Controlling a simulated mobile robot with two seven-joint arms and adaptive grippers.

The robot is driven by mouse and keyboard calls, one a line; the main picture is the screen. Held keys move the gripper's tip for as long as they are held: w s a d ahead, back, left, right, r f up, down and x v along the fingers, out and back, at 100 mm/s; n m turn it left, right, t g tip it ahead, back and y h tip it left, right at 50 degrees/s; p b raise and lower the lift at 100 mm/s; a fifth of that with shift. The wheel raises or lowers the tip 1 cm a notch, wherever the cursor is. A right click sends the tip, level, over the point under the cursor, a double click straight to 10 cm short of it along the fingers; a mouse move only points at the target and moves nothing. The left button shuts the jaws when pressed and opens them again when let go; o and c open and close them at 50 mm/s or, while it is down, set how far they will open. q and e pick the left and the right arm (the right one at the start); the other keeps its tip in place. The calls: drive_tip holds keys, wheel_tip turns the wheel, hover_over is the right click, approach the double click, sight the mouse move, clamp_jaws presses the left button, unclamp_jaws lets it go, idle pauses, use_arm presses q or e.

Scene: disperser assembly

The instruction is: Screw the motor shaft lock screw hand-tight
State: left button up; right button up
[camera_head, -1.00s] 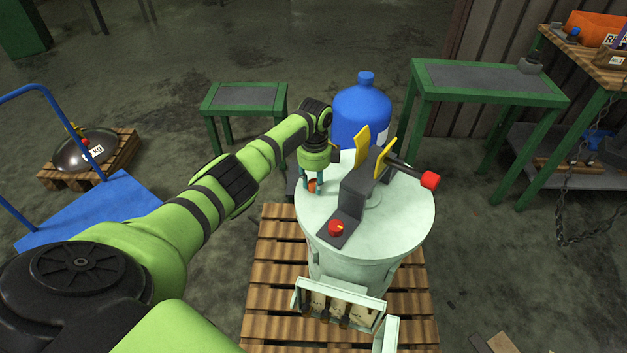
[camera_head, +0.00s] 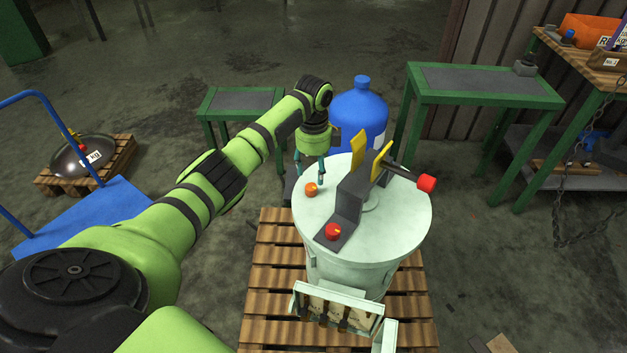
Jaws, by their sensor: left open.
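A pale green drum (camera_head: 400,215) stands upright with a dark grey bracket (camera_head: 350,200) on its lid. An orange knob (camera_head: 311,189) sits on the lid left of the bracket. A red knob (camera_head: 333,231) sits on the bracket's near foot. A bar with a red end (camera_head: 427,183) sticks out to the right, beside two yellow plates (camera_head: 358,150). I cannot tell for sure which knob is the motor shaft lock screw. My left gripper (camera_head: 309,173) points down, open and empty, just above the orange knob. My right gripper is not in view.
The drum stands on a wooden pallet (camera_head: 272,255). A blue bottle (camera_head: 362,106) is close behind the drum. Green tables (camera_head: 487,85) stand behind and to the right. A blue cart (camera_head: 75,220) is at the left. Open floor lies right of the drum.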

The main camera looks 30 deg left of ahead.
sight(314, 187)
use_arm(q)
wheel_tip(314, 187, up, 6)
drive_tip(key=shift+d+f, duration=0.1)
drive_tip(key=shift+f, duration=0.15)
idle(0.5)
